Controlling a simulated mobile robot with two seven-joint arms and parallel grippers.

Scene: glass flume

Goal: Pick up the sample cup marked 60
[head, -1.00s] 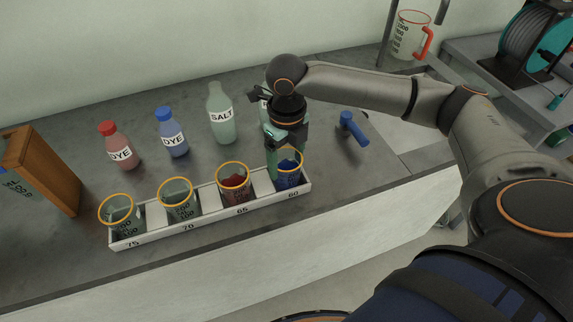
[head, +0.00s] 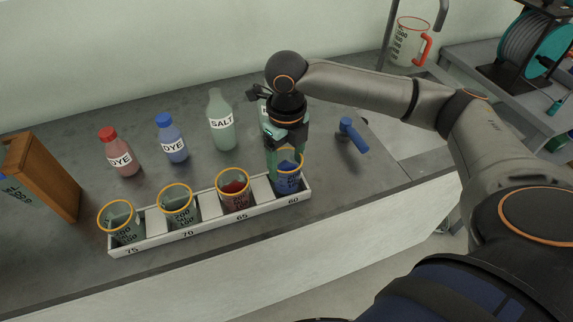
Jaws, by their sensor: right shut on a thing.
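The sample cup marked 60 (head: 288,182) holds blue liquid and has an orange rim. It stands at the right end of the white rack (head: 220,222), above the label 60. My right gripper (head: 285,160) points down at this cup and is shut on its wall; one finger hides part of the rim. The cup looks upright; I cannot tell whether it is clear of the rack floor. The rack also holds the 65 cup (head: 234,192) with red liquid, the 70 cup (head: 178,208) and the 75 cup (head: 121,224). My left gripper is not in view.
A red-capped dye bottle (head: 119,155), a blue-capped dye bottle (head: 172,142) and a salt bottle (head: 221,125) stand behind the rack. A blue-handled tool (head: 353,137) is right of the gripper. A brown wooden block (head: 45,175) stands at the left.

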